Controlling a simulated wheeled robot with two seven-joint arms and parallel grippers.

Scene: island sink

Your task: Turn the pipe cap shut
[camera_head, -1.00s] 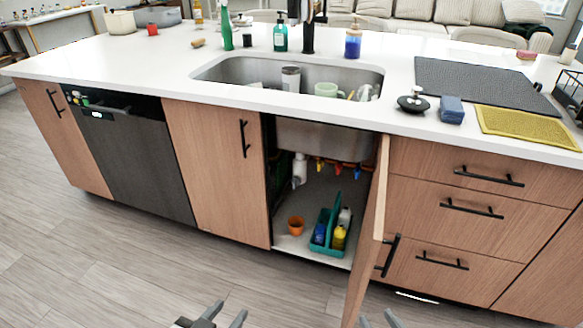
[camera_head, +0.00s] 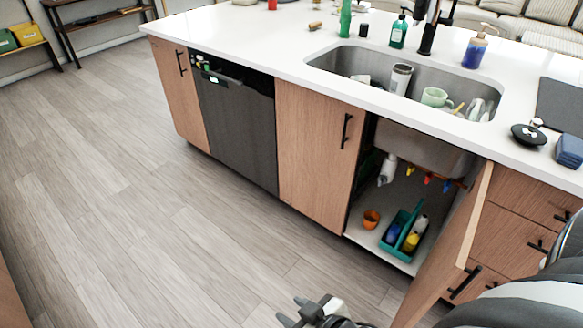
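The open cabinet under the sink shows the underside of the steel basin (camera_head: 425,143). Below it is a white cylinder-like part (camera_head: 388,169) at the left, and small red, yellow and blue parts (camera_head: 428,178) in a row. I cannot tell which of these, if any, is the pipe cap. My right gripper (camera_head: 291,310) is at the bottom edge, in front of the cabinet and well short of it. Its two fingertips look apart, with nothing between them. My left gripper is out of view.
The cabinet door (camera_head: 447,258) stands open toward me at the right. A teal caddy (camera_head: 399,252) with bottles and an orange pot (camera_head: 371,219) are on the cabinet floor. A dishwasher (camera_head: 238,128) is at the left. The wooden floor (camera_head: 150,230) is clear.

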